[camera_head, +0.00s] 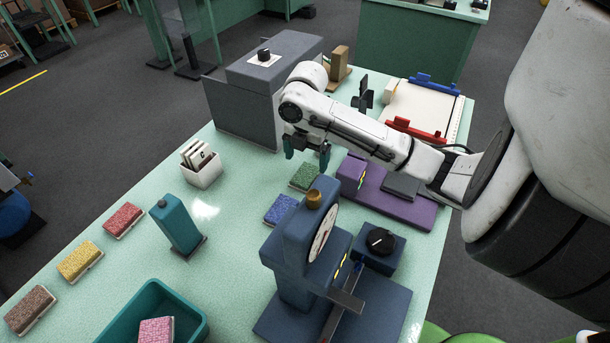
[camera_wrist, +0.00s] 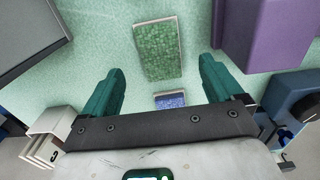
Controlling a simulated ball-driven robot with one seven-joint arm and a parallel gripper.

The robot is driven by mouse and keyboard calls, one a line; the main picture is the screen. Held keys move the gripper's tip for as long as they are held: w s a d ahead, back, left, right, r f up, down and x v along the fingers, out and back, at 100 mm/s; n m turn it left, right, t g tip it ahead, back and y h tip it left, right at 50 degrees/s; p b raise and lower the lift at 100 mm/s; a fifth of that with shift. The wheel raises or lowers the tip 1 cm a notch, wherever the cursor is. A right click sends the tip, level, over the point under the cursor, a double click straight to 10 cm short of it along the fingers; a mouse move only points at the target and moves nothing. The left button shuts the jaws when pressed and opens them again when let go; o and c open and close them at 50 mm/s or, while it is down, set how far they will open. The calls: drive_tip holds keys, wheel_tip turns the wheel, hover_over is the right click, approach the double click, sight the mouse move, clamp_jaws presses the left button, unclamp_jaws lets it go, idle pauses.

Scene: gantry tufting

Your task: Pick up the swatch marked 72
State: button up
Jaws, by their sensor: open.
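No number 72 can be read on any swatch. My gripper (camera_head: 307,153) is open and empty above the table, and its two teal fingers also show in the wrist view (camera_wrist: 161,78). A green swatch (camera_wrist: 157,50) lies flat below, ahead of and between the fingers in the wrist view; it also shows in the head view (camera_head: 305,177). A blue swatch (camera_head: 281,209) lies nearer the front, partly hidden by the gripper in the wrist view (camera_wrist: 170,100). Red (camera_head: 123,220), yellow (camera_head: 80,259) and brown (camera_head: 30,310) swatches lie along the left edge. A pink swatch (camera_head: 156,331) is in the teal bin (camera_head: 197,327).
A dark blue dial gauge stand (camera_head: 300,265) rises in front of the blue swatch. A purple fixture (camera_head: 395,205) stands right of the green swatch, a grey box (camera_head: 245,110) behind left. A white card holder (camera_head: 204,173) and teal upright block (camera_head: 178,225) stand left.

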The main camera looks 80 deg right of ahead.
sight(306, 174)
drive_tip(key=shift+a+f+p, duration=0.1)
drive_tip(key=shift+f+p, duration=0.5)
drive_tip(key=shift+f, duration=1.95)
drive_tip(key=c, duration=1.1)
